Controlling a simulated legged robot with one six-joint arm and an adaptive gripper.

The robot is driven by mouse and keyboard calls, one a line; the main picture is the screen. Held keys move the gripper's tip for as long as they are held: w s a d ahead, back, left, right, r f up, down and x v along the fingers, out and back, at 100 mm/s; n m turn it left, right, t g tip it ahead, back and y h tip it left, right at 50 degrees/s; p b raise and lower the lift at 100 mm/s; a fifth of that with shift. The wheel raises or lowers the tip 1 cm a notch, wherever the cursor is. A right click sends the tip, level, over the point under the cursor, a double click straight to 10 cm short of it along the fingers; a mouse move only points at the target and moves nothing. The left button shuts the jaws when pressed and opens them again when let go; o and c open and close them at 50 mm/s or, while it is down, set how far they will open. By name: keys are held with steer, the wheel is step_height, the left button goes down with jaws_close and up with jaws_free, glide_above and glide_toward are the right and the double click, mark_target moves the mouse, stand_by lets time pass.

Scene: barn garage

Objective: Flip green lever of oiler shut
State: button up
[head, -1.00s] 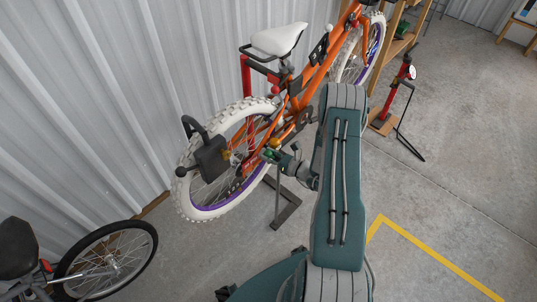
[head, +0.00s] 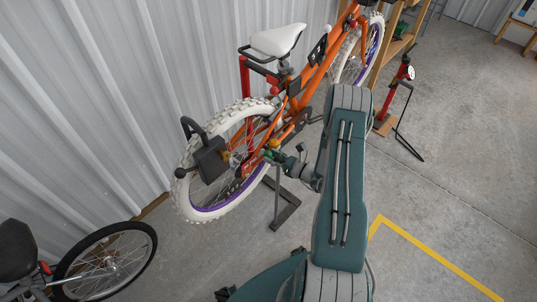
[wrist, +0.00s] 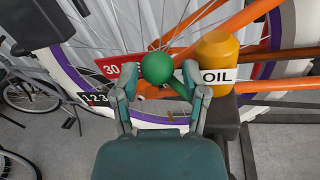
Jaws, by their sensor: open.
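The yellow oiler (wrist: 216,60), labelled OIL, stands upright beside the bike's rear wheel in the wrist view; it is tiny in the head view (head: 275,143). Its green lever (wrist: 156,67) shows as a round green knob with a short green arm sloping down to the right toward the oiler. My gripper (wrist: 160,78) is open, with one finger on each side of the knob in the picture. The right finger overlaps the oiler's left edge. I cannot tell whether either finger touches the knob. In the head view my gripper (head: 269,156) is small, beside the wheel.
The orange bike (head: 312,75) with white tyres stands along the corrugated wall. A large padlock (head: 211,160) hangs at its rear wheel. Another bike wheel (head: 105,260) is at lower left.

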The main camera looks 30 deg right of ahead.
steer(key=v, duration=1)
steer(key=shift+s+d, duration=0.15)
steer(key=shift+s, duration=0.05)
